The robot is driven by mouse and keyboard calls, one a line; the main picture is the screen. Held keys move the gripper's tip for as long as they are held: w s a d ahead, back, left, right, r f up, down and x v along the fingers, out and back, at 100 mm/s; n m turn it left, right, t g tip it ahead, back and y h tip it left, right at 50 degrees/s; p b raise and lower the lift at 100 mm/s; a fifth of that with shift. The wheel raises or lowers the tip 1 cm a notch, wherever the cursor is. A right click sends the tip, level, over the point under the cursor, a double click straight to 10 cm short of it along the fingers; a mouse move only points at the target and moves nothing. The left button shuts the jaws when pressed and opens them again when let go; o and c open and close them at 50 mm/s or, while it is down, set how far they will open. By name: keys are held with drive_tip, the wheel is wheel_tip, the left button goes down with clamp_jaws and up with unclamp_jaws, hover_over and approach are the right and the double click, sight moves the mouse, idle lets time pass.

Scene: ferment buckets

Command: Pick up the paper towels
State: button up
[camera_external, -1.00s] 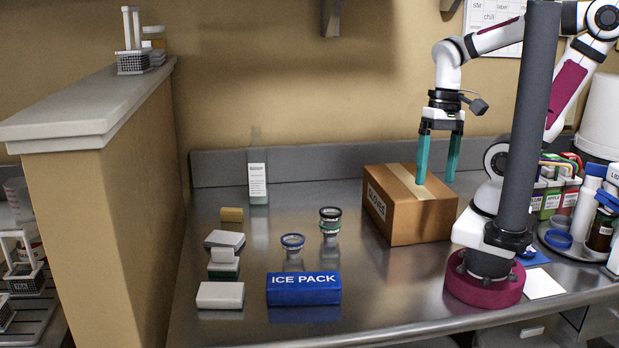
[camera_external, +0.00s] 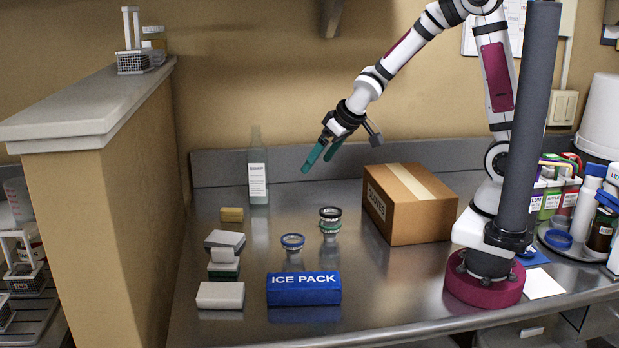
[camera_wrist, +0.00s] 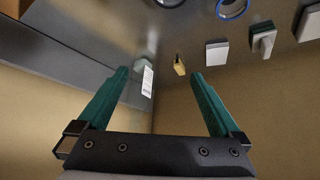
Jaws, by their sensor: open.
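Nothing in view is clearly labelled as paper towels. Several pale blocks or stacks stand on the left of the counter: a grey-white one (camera_external: 225,239), one with a dark green base (camera_external: 223,268) and a white one (camera_external: 220,295). I cannot tell which, if any, is the paper towels. In the wrist view pale blocks (camera_wrist: 217,52) also show at the upper right. My gripper (camera_external: 317,163) is open and empty, in the air above the back of the counter, right of the labelled bottle and behind the jars. Its green fingers (camera_wrist: 160,73) spread apart in the wrist view.
A clear labelled bottle (camera_external: 258,185) stands by the back wall. A cardboard box (camera_external: 410,210) is at the right. A partition (camera_external: 115,190) bounds the left.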

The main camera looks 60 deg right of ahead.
drive_tip(key=w+a+f+n+t+y, duration=0.25)
drive_tip(key=w+a+f, duration=0.2)
drive_tip(key=w, duration=0.25)
drive_tip(key=n+y, duration=0.4)
hover_over(225, 236)
drive_tip(key=s+d, duration=0.3)
drive_tip(key=s, duration=0.2)
wheel_tip(225, 236, down, 4)
drive_tip(key=shift+t+y, duration=0.25)
drive_tip(key=shift+t, duration=0.3)
drive_tip(key=f, duration=0.7)
drive_tip(key=shift+w+a+f, duration=0.1)
drive_tip(key=shift+w+f, duration=0.15)
drive_tip(key=x, duration=0.4)
drive_tip(key=shift+w+a+f, duration=0.1)
drive_tip(key=shift+w+a, duration=0.1)
drive_tip(key=shift+w, duration=0.1)
drive_tip(key=c, duration=1.2)
